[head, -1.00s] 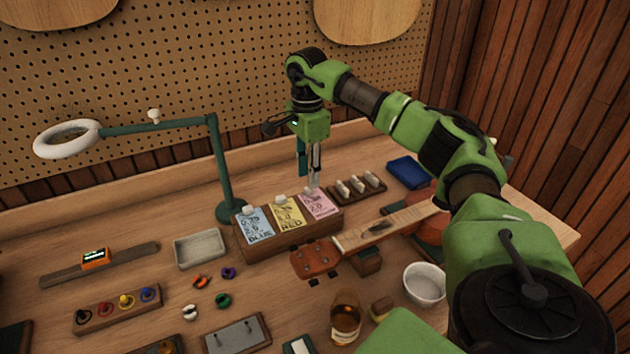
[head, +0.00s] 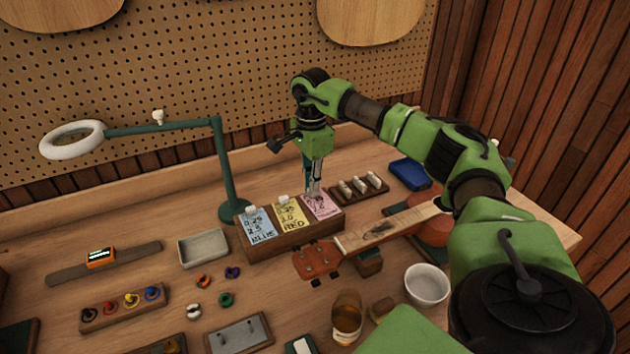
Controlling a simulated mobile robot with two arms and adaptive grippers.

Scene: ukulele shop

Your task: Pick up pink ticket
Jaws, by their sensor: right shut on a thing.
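The pink ticket (head: 321,208) stands at the right end of a wooden ticket holder (head: 295,235), beside a yellow ticket (head: 290,216) and a blue ticket (head: 258,226). My right gripper (head: 314,190) points down at the top edge of the pink ticket. Its fingers are shut on the ticket's top part, which they partly hide. The pink ticket still sits at the holder, leaning back like the other two. My left gripper is not in view.
A ukulele (head: 375,232) lies just right of the holder. A green lamp (head: 224,165) stands close on the left. A wooden rack with pale pieces (head: 360,187) is behind right. A grey tray (head: 203,247), a white bowl (head: 427,284) and an amber jar (head: 347,317) are nearby.

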